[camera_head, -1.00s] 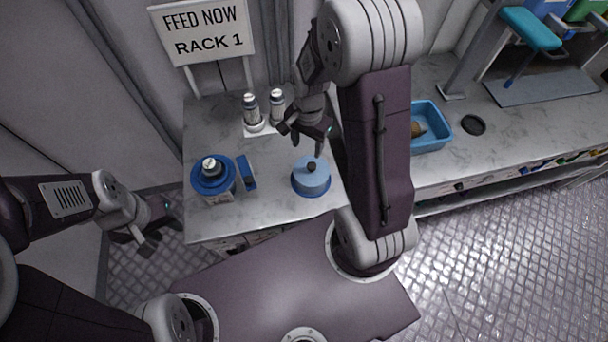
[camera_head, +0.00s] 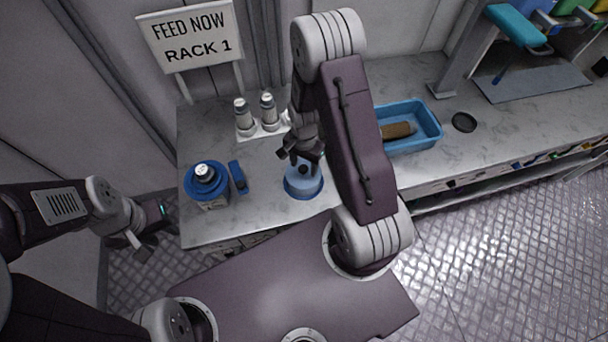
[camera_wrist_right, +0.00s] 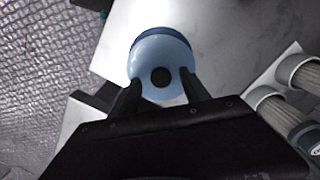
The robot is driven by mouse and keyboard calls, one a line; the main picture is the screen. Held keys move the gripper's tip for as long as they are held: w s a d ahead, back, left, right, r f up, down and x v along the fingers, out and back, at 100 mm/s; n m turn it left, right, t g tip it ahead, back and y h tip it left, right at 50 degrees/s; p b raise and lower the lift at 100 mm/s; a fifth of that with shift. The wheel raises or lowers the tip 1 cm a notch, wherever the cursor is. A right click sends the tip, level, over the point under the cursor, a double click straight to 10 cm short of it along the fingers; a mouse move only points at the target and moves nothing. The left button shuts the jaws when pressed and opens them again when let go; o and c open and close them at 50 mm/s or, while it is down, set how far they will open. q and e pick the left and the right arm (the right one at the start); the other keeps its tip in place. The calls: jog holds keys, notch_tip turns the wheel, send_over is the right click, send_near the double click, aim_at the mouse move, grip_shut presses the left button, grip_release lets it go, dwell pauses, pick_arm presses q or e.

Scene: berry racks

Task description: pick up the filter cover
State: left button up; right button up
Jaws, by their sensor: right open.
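The filter cover is most likely the light-blue dome (camera_head: 303,188) with a black knob on top, sitting on a darker blue base on the marble counter. My right gripper (camera_head: 303,158) is above it and pointing down. In the right wrist view the gripper (camera_wrist_right: 158,82) is open, its two fingers on either side of the black knob (camera_wrist_right: 160,77) over the blue dome (camera_wrist_right: 163,50). I cannot tell if the fingers touch it. My left gripper (camera_head: 142,243) hangs off the counter's left side, too small to tell open or shut.
A blue round-based container with a white-topped bottle (camera_head: 206,178) and a small blue block (camera_head: 238,177) stand to the left. White-capped cylinders (camera_head: 243,115) stand in a holder behind. A blue tray (camera_head: 425,135) holds a brown item at right. A black disc (camera_head: 464,122) lies beyond it.

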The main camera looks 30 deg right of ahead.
jog(key=shift+w+a+f, duration=0.1)
jog(key=shift+w+a, duration=0.05)
grip_shut()
dwell(1.3)
